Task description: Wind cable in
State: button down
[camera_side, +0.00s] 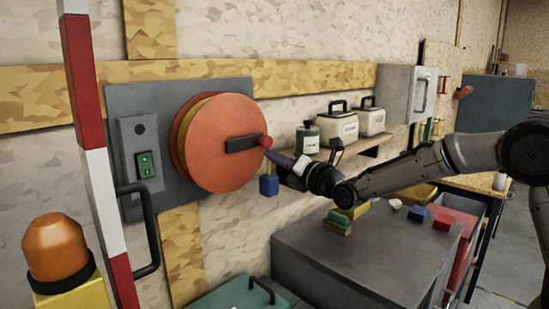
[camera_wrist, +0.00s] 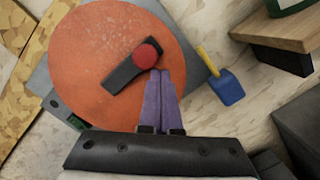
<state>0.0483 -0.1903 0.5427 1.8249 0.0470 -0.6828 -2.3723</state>
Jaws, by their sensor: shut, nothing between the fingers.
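An orange cable reel (camera_side: 217,148) is mounted on a grey plate (camera_side: 122,95) on the wall. Its dark crank arm (camera_side: 240,144) points right and ends in a red knob (camera_side: 265,142). In the wrist view the reel (camera_wrist: 110,40), crank arm (camera_wrist: 122,76) and red knob (camera_wrist: 147,55) fill the upper left and middle. My gripper (camera_wrist: 160,72) has its purple fingers together, with the tips just below the knob; I cannot tell whether they touch it. In the side view my gripper (camera_side: 272,154) reaches in from the right, beside the knob. No loose cable is visible.
A blue block-like tool with a yellow handle (camera_wrist: 228,87) hangs right of the reel. A shelf (camera_side: 345,149) with containers is farther right. A grey cabinet (camera_side: 360,255) stands below my arm. A red-and-white pole (camera_side: 97,150) and orange beacon (camera_side: 55,247) stand at left.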

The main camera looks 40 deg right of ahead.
jog(key=s+f, duration=0.5)
jog(key=s, duration=0.6)
jog(key=s+a+r+m, duration=0.2)
jog(key=s+r+m, duration=0.2)
jog(key=s+r, duration=0.15)
jog(key=s+a+f+m+g+y, duration=0.1)
jog(key=s+f+m+g, duration=1.2)
jog(key=s+m, duration=0.7)
notch_tip(320, 180, down, 2)
jog(key=shift+f+m, duration=0.2)
jog(key=shift+m, duration=0.7)
jog(key=shift+s+a, duration=0.1)
